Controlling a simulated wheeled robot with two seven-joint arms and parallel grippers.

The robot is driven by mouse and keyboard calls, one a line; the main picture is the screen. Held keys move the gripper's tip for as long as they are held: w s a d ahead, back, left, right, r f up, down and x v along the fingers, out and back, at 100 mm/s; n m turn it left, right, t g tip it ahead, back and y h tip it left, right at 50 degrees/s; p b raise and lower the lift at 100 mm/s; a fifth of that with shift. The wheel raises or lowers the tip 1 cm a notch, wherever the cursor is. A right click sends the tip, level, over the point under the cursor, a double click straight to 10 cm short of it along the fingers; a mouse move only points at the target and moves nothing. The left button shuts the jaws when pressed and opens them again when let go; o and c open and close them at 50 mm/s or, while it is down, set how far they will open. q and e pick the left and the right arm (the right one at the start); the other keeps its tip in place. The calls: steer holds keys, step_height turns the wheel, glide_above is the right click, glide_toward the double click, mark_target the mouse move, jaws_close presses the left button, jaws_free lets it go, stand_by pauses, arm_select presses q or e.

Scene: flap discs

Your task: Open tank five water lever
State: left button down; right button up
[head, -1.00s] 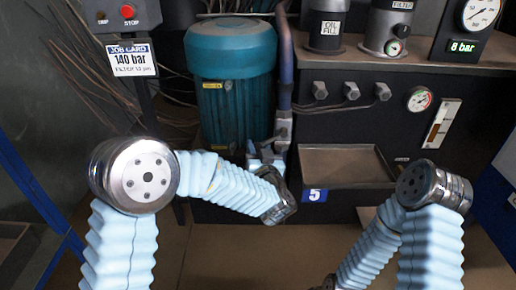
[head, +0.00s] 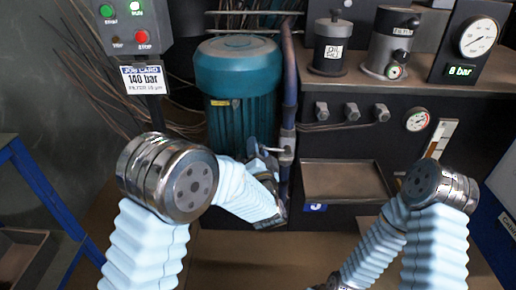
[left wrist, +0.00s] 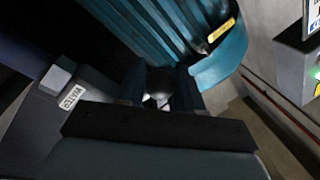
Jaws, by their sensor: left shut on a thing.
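The pipe valve with its pale metal fitting (head: 286,150) sits on the dark vertical pipe, right of the teal motor, in the head view. My left gripper (head: 262,152) is at this fitting, in front of the motor's lower right side. In the left wrist view, the two dark fingers of my left gripper (left wrist: 160,92) close around a rounded grey lever end (left wrist: 159,82), mostly hidden between them. A WATER label (left wrist: 70,97) lies left of the fingers. The blue number 5 tag (head: 314,207) is right of the pipe.
The teal motor (head: 238,85) stands close behind my left gripper. An empty tray (head: 345,182) juts out right of the pipe. A control box with buttons (head: 126,28) and a 140 bar job card (head: 143,79) is at the left. Gauges and small taps are at the right.

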mark_target(261, 145)
arm_select(q)
steer(key=r+m+p, duration=0.1)
steer(key=r+m, duration=0.1)
steer(key=d+r+m+h+p, duration=0.1)
steer(key=r+m+p, duration=0.1)
steer(key=shift+d+t, duration=0.1)
steer(key=shift+t, duration=0.2)
steer(key=m+p, duration=0.1)
steer(key=d+r+m+p, duration=0.1)
steer(key=m, duration=0.1)
steer(key=r+m+h+p, duration=0.1)
steer(key=m, duration=0.1)
steer(key=shift+d+r+t, duration=0.1)
steer(key=shift+d+t, duration=0.2)
steer(key=shift+d, duration=0.05)
steer(key=shift+d+r+m+h+p, duration=0.15)
steer(key=shift+d+m+h+p, duration=0.2)
steer(key=shift+m, duration=0.4)
steer(key=shift+d+r+m+h+p, duration=0.15)
steer(key=shift+d+m+h+p, duration=0.2)
steer(key=shift+m, duration=0.4)
steer(key=c, duration=0.9)
jaws_free()
steer(key=shift+d, duration=0.1)
steer(key=shift+o, duration=0.5)
steer(key=shift+f, duration=0.1)
